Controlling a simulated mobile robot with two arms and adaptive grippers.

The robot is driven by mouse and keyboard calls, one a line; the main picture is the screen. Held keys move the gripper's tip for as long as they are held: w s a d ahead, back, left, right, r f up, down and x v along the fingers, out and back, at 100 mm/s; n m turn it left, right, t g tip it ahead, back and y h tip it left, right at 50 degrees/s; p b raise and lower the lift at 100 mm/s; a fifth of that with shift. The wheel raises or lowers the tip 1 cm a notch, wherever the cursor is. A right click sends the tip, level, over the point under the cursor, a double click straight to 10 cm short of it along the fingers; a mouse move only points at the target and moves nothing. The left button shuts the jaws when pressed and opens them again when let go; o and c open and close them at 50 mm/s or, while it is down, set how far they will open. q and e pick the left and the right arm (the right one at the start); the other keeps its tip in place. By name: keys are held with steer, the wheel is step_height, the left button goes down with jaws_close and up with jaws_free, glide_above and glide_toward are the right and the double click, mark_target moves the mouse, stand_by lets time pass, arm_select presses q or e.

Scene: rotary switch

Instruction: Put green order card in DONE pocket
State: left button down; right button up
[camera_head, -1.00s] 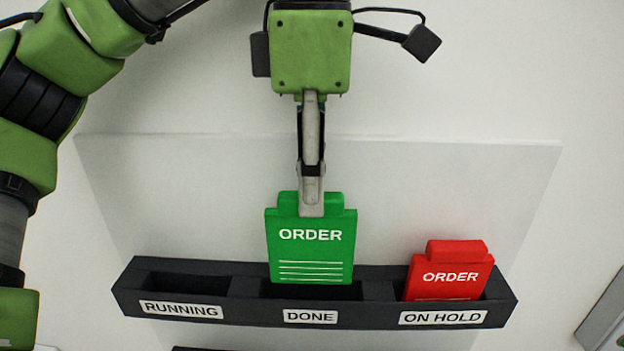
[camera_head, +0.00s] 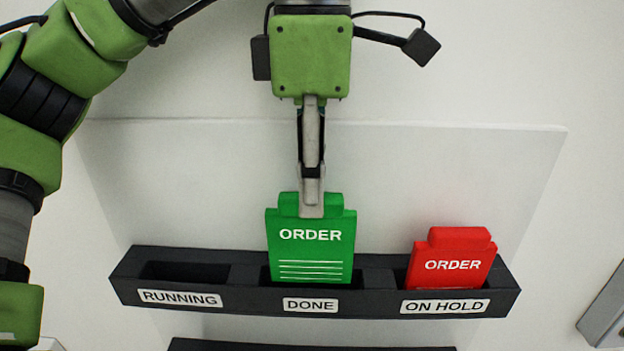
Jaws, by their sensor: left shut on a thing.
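The green order card (camera_head: 311,252) is upright at the DONE pocket of the black rack, in the middle. Its lower edge meets the pocket opening, just above the rack's front wall; its printed lines still show. I cannot tell how deep it sits. My left gripper (camera_head: 311,205) is shut on the card's top tab from above. The DONE label (camera_head: 310,305) is on the rack front below the card. My right gripper is not in view.
The black rack (camera_head: 375,304) is fixed on a pale board. A red order card (camera_head: 452,258) stands in the ON HOLD pocket at the right. The RUNNING pocket (camera_head: 185,272) at the left is empty. Another black rack edge (camera_head: 310,346) shows below. A grey box stands at the far right.

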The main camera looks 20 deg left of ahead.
arm_select(q)
steer(key=shift+f+b, duration=1.5)
steer(key=shift+f, duration=0.7)
steer(key=c, duration=1.9)
jaws_free()
step_height(320, 180, up, 12)
steer(key=shift+f, duration=0.1)
